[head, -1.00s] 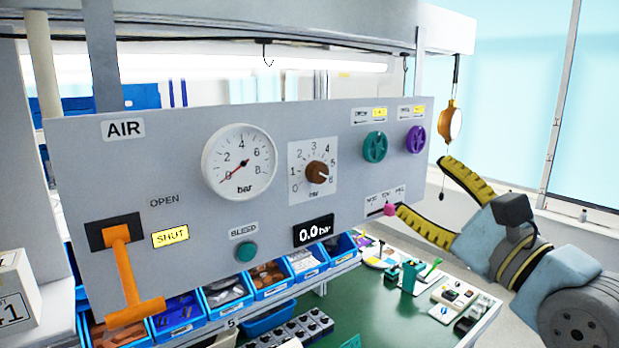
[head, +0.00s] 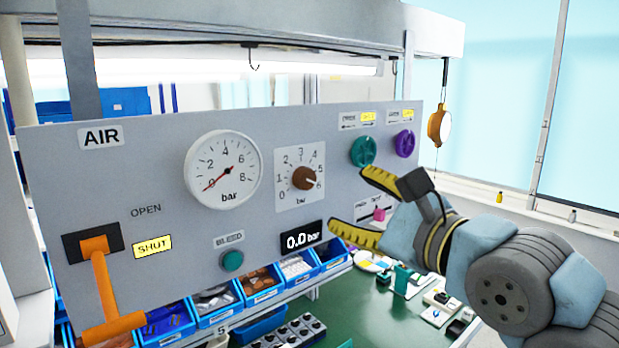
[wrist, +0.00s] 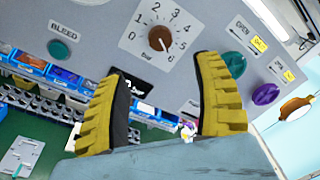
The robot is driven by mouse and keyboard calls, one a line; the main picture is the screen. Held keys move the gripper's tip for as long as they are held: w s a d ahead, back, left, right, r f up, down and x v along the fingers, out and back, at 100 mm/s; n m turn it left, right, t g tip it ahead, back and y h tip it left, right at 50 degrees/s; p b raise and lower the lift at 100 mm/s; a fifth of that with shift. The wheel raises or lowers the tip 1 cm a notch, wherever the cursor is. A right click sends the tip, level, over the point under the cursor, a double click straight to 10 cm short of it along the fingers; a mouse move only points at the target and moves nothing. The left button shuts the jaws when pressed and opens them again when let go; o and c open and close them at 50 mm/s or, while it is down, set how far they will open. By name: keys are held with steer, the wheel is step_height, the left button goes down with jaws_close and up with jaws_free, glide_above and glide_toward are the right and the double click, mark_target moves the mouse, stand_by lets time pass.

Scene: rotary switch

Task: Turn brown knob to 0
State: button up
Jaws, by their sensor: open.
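The brown knob (head: 304,178) sits at the centre of a white dial plate (head: 282,205) numbered 0 to 6 on the grey panel. In the wrist view the knob (wrist: 160,38) has its pale pointer mark near the 6, at the lower right. My gripper (head: 348,200) has its yellow fingers spread and empty, to the right of the knob and apart from it. In the wrist view my gripper (wrist: 160,64) frames the dial's lower part, with the knob just beyond the gap between the fingertips.
On the panel are a pressure gauge (head: 222,170) near 0, a 0.0 bar display (head: 302,238), a green knob (head: 363,151), a purple knob (head: 404,143), a pink slider (head: 379,214), a bleed button (head: 232,261) and an orange lever (head: 98,280). Blue bins (head: 215,305) line up below.

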mark_target(307, 180)
steer(key=shift+p+x, duration=1.2)
steer(key=shift+x, duration=4.7)
steer(key=c, duration=1.2)
